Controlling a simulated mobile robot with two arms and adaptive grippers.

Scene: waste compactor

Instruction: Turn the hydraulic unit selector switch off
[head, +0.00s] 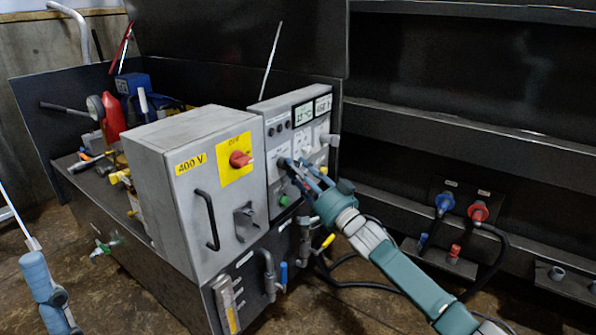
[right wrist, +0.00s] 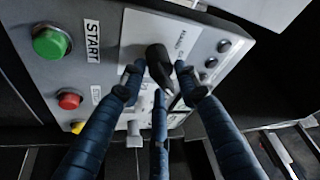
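The selector switch is a black knob (right wrist: 156,58) on the pale control panel (right wrist: 122,52) in the right wrist view. My right gripper (right wrist: 158,73) has its blue fingers spread around the knob, with narrow gaps visible at the sides. Contact cannot be made out. In the head view my right gripper (head: 298,172) is at the front of the hydraulic unit's panel (head: 277,160) and hides the knob.
A green START button (right wrist: 52,42) and a red button (right wrist: 69,100) sit left of the knob. A grey 400 V cabinet (head: 180,200) with a red rotary switch (head: 240,159) stands beside the panel. Pipes with a blue-handled valve (head: 284,273) lie below.

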